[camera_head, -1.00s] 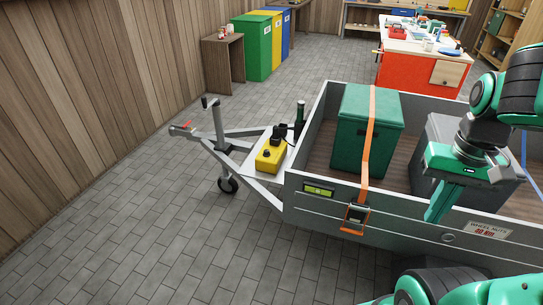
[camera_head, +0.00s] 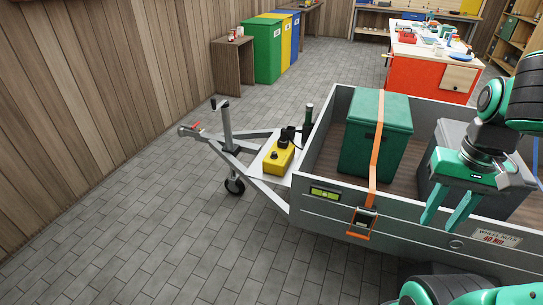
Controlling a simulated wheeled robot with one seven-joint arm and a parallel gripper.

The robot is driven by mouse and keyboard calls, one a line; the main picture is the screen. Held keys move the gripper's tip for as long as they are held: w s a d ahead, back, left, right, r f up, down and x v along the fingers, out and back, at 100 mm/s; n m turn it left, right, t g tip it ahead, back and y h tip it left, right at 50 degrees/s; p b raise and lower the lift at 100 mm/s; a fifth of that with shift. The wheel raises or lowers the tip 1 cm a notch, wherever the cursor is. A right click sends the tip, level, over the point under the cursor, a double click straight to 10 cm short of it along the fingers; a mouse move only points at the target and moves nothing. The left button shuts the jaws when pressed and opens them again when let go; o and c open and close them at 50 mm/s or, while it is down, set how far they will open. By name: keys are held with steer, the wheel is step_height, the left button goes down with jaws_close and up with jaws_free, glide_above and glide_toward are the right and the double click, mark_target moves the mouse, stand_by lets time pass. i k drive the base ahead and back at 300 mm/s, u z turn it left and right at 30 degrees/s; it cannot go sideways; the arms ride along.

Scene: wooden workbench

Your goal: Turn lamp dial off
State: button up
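A yellow box (camera_head: 278,158) with a dark round knob on top sits on the pale plate at the trailer's drawbar. A black part stands at its back right. No lamp is clearly recognisable, and the knob is too small to read its setting. My gripper (camera_head: 439,227) is at the right, over the trailer's near side wall and well apart from the yellow box. Its two green fingers point down with a gap between them, and nothing is held.
The grey trailer (camera_head: 400,226) carries a green box (camera_head: 375,135) under an orange strap (camera_head: 377,140) and a grey box (camera_head: 437,160). A jockey wheel (camera_head: 235,186) stands at the drawbar. The tiled floor (camera_head: 150,235) left of the trailer is clear.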

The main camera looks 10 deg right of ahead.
mark_target(274, 156)
steer(key=u, duration=2.25)
steer(key=k, duration=0.65)
steer(key=z, duration=1.55)
steer(key=i, duration=0.95)
